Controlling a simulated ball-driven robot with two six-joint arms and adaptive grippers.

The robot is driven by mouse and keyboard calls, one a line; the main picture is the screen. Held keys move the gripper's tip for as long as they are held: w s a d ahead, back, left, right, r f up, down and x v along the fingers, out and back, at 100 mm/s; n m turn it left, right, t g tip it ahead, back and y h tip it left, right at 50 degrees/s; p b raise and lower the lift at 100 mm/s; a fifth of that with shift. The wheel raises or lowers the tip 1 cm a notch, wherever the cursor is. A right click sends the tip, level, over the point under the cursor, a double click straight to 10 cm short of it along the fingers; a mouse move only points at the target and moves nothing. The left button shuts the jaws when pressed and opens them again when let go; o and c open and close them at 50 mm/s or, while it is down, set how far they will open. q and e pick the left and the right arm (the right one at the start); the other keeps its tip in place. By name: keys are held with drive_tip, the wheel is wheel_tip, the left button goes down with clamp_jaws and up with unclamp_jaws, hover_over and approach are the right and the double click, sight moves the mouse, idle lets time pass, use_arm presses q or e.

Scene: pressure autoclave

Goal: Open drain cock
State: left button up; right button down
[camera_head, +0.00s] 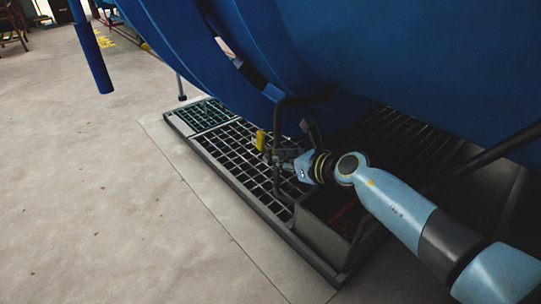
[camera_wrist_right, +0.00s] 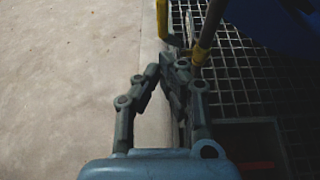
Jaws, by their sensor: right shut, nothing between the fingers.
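The drain cock's yellow handle (camera_head: 261,140) stands upright beside a dark drain pipe (camera_head: 277,125) under the blue autoclave (camera_head: 300,50). In the right wrist view, the yellow handle (camera_wrist_right: 162,18) is at the top, and a brownish pipe (camera_wrist_right: 207,35) runs beside it. My right gripper (camera_head: 274,156) is close to the handle and pipe, a little below the handle. In the wrist view, its fingers (camera_wrist_right: 170,66) are shut with nothing between them, just short of the valve. Whether a fingertip touches the valve or pipe cannot be told. My left gripper is not in view.
A metal floor grating (camera_head: 230,150) lies beneath the pipe. A dark open box (camera_head: 322,236) with something red inside sits on it, below my right forearm. The autoclave hangs low overhead. The concrete floor (camera_head: 100,190) at left is clear.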

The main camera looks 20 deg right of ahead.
sight(262, 141)
drive_tip(key=w, duration=0.1)
drive_tip(key=w+a+b, duration=0.1)
drive_tip(key=w, duration=0.1)
drive_tip(key=shift+w, duration=0.2)
drive_tip(key=shift+w+a+r, duration=0.15)
drive_tip(key=shift+w+a, duration=0.05)
drive_tip(key=shift+w, duration=0.15)
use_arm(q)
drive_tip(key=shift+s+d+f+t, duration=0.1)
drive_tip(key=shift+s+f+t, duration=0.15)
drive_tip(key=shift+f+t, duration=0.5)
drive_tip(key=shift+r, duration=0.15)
use_arm(e)
drive_tip(key=shift+w+a+r+p, duration=0.1)
drive_tip(key=shift+w+r+p, duration=0.3)
drive_tip(key=shift+w, duration=0.1)
drive_tip(key=shift+w+a+r+p, duration=0.1)
drive_tip(key=shift+w+r+p, duration=0.1)
drive_tip(key=shift+w+p, duration=0.25)
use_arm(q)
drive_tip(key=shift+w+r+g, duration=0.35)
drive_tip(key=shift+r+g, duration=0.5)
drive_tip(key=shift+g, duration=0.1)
use_arm(e)
drive_tip(key=shift+w, duration=0.1)
drive_tip(key=shift+w+a, duration=0.1)
drive_tip(key=shift+a, duration=0.05)
